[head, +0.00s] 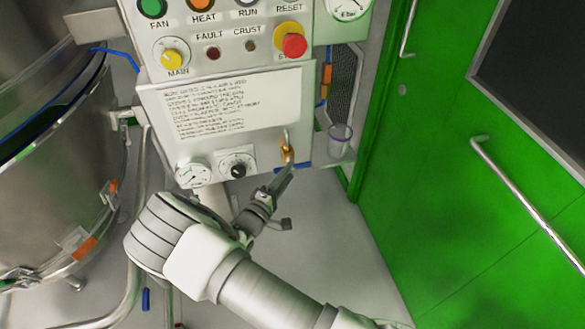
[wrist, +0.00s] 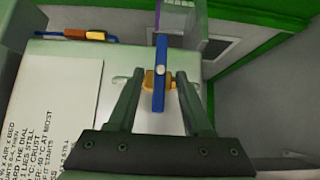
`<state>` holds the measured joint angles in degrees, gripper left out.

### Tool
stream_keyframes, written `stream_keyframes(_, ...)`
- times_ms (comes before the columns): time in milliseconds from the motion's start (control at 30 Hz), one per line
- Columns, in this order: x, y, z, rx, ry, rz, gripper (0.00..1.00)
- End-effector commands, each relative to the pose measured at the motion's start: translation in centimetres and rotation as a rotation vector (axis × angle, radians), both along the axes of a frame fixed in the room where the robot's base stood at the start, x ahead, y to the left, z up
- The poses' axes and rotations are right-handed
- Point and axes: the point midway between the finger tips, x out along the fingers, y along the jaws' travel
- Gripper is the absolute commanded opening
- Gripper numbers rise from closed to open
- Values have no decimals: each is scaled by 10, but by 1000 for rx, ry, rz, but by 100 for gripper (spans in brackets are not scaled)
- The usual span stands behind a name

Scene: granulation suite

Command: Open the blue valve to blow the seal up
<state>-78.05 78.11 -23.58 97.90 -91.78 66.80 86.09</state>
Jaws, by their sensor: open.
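The blue valve is a flat blue lever (wrist: 161,55) on a small brass body, upright in the wrist view. The brass body (head: 287,153) is at the lower right of the control panel in the head view, with a bit of blue (head: 305,166) showing just below and right. My gripper (head: 284,178) is just below the valve. In the wrist view its two fingers (wrist: 159,77) stand open, one on each side of the lever, with gaps visible. My gripper hides part of the valve in the head view.
The panel carries a gauge (head: 194,174), a black knob (head: 238,165) and an instruction sheet (head: 235,104) left of the valve. A clear cup (head: 340,141) hangs close on the right. A green door (head: 450,140) stands further right; a steel vessel (head: 60,190) is at left.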

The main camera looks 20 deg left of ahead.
Motion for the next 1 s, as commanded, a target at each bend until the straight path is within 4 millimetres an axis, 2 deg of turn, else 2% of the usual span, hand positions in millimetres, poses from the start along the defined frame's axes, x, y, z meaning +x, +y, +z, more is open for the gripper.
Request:
stream_keyframes(100,18,-5,-1,1,-1,-2,50)
stream_keyframes(233,30,-7,-1,0,1,-1,50)
stream_keyframes(600,35,-8,0,0,1,0,50)
stream_keyframes(867,34,-8,0,0,1,0,3)
stream_keyframes(900,34,-8,0,0,1,0,0)
stream_keyframes(1000,34,-8,0,0,1,0,0)
